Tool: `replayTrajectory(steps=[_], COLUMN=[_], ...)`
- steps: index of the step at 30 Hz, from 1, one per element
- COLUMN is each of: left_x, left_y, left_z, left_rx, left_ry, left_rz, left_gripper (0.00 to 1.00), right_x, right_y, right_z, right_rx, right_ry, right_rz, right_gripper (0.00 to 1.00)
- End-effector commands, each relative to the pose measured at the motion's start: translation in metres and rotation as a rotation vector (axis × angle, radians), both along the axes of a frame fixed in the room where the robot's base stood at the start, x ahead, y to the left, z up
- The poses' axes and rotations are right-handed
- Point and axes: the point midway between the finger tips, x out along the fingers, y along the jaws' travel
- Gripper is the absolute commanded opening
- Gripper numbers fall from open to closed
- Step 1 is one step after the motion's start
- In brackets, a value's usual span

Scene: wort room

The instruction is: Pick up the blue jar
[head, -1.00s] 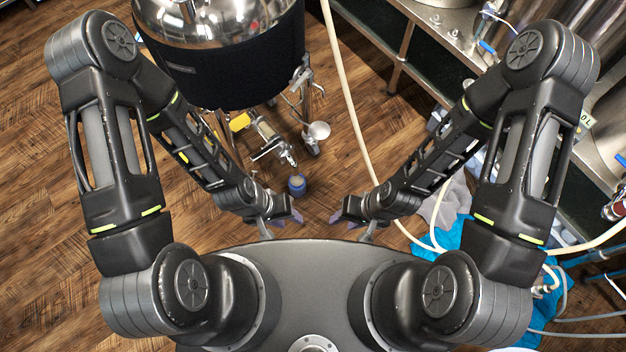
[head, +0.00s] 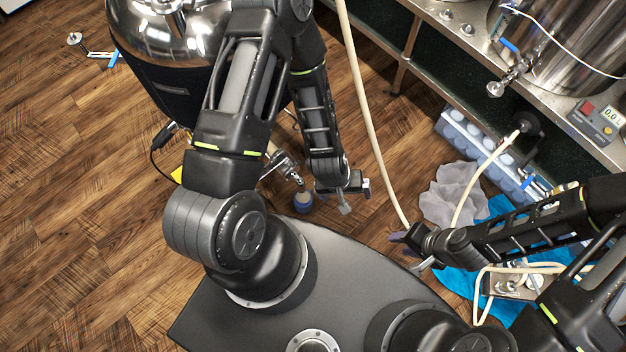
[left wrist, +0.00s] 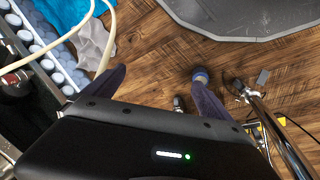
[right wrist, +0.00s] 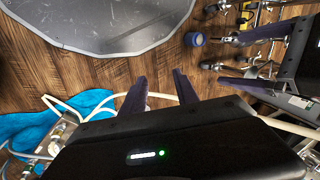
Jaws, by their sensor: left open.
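The blue jar (head: 303,202), small and with a pale top, stands on the wooden floor beside the dark front edge of my base in the head view. My left gripper (head: 354,196) is open and empty, a little to the right of the jar. In the left wrist view the jar (left wrist: 200,74) shows near the tip of the right-hand finger, outside the gap. The jar (right wrist: 194,39) also shows in the right wrist view, beyond the fingertips.
A metal kettle (head: 160,45) on a stand, with a tap (head: 285,165) close to the jar, is at the upper left. A cream hose (head: 361,110) crosses the floor. A blue cloth (head: 463,280), grey cloth (head: 450,193) and bottle crate (head: 470,143) lie right.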

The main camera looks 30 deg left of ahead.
Motion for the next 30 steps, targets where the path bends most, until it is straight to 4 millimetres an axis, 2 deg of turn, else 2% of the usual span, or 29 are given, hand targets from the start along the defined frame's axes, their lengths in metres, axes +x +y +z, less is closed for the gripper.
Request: replayTrajectory(steps=[1, 5, 11, 14, 16, 18, 21, 25, 30], left_x=[0.007, 0.025, 0.051, 0.063, 0.070, 0.073, 0.072, 0.064, 0.056], left_y=[0.004, 0.016, 0.043, 0.061, 0.077, 0.093, 0.110, 0.120, 0.123], left_z=[-0.020, -0.052, -0.111, -0.152, -0.188, -0.225, -0.268, -0.301, -0.316], left_rx=[0.017, 0.064, 0.156, 0.219, 0.274, 0.337, 0.419, 0.495, 0.542], left_ry=[-0.002, -0.006, -0.016, -0.020, -0.021, -0.019, -0.008, 0.013, 0.036], left_rz=[0.035, 0.139, 0.351, 0.501, 0.638, 0.792, 1.000, 1.205, 1.333], left_gripper=[0.95, 0.95, 0.95, 0.95, 0.95, 0.95, 0.95, 0.95, 0.95], right_x=[0.001, 0.003, 0.007, 0.009, 0.011, 0.013, 0.016, 0.019, 0.021], right_y=[-0.001, -0.004, -0.008, -0.010, -0.011, -0.013, -0.015, -0.017, -0.018], right_z=[-0.017, -0.040, -0.086, -0.120, -0.150, -0.183, -0.221, -0.253, -0.266], right_rx=[-0.001, -0.003, -0.007, -0.011, -0.014, -0.017, -0.021, -0.024, -0.027], right_ry=[-0.002, -0.005, -0.011, -0.016, -0.020, -0.024, -0.028, -0.034, -0.039], right_rz=[-0.006, -0.025, -0.043, -0.051, -0.057, -0.062, -0.069, -0.075, -0.078], right_gripper=[0.36, 0.36, 0.36, 0.36, 0.36, 0.36, 0.36, 0.36, 0.36])
